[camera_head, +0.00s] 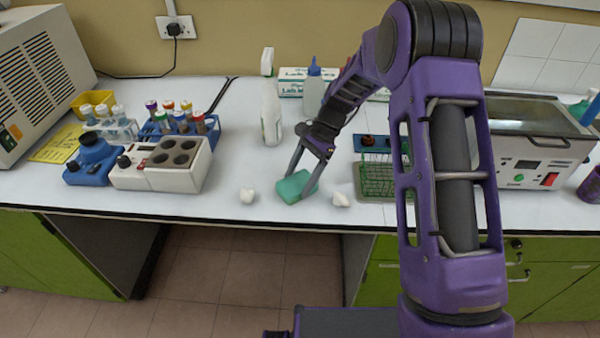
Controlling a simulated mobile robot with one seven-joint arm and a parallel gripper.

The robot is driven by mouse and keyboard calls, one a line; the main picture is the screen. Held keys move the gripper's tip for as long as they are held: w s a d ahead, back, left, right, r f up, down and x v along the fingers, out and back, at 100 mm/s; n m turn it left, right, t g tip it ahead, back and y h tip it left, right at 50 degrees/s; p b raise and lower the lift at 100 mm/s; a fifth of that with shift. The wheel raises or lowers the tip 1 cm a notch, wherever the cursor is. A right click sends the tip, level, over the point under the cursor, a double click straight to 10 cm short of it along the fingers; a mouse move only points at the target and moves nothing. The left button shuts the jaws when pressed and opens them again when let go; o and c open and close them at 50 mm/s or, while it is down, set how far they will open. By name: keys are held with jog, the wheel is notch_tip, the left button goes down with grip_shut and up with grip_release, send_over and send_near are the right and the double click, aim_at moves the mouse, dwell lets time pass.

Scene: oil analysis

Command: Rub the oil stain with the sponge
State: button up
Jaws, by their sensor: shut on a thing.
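A green sponge (291,187) is near the front edge of the white bench, in the middle of the head view. My gripper (304,180) is shut on the sponge, with its fingers coming down from above and the right. The sponge is at or just above the bench top; I cannot tell whether it touches. No oil stain shows in this view; it may be hidden under the sponge or the gripper.
Left are a block heater (165,165) and tube racks (185,140). Behind stand a spray bottle (270,115) and a blue-capped bottle (313,90). A green wire rack (378,180) and water bath (530,150) are right.

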jog(key=shift+a, duration=0.9)
jog(key=shift+w, duration=0.1)
jog(key=shift+w+d+f, duration=0.15)
jog(key=shift+w, duration=3.65)
notch_tip(320, 180, up, 6)
jog(key=shift+r, duration=0.3)
